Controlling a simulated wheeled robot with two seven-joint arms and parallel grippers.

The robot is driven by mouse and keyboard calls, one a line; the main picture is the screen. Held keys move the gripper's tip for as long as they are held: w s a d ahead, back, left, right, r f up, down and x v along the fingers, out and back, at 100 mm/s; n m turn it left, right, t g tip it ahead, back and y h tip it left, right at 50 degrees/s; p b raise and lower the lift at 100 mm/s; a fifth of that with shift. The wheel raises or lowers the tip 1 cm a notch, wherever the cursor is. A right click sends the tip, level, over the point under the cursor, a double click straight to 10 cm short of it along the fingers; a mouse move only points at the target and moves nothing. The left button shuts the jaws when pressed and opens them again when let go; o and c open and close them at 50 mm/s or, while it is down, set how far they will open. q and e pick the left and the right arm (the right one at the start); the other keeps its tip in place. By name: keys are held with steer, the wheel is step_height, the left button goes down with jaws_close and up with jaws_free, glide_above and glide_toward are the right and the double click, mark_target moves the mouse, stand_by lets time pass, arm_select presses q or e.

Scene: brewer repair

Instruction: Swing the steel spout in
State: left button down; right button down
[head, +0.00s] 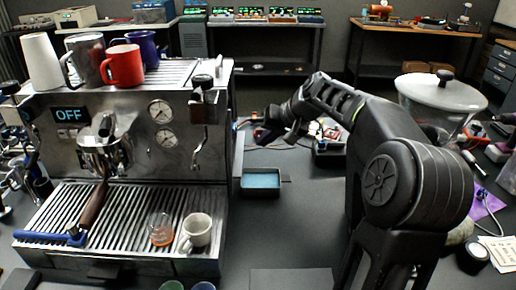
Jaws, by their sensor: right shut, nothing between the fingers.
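The chrome espresso machine (190,88) stands on the left with its display reading OFF. A thin steel spout (198,147) hangs down at the right of its front, below a dark knob and metal block. My right gripper (256,135) is shut and empty, to the right of the machine and apart from the spout. The forearm partly hides the gripper's shape. My left gripper is not in view.
A glass with brown liquid (161,230) and a white cup (196,231) stand on the drip tray (125,240). Mugs (124,66) stand on top. A small blue-lined tray (261,181) lies right of the machine.

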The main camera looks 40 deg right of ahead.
steer(key=v, duration=0.4)
steer(key=shift+d+f, duration=0.1)
steer(key=shift+d, duration=0.25)
steer(key=shift+s+f, duration=0.1)
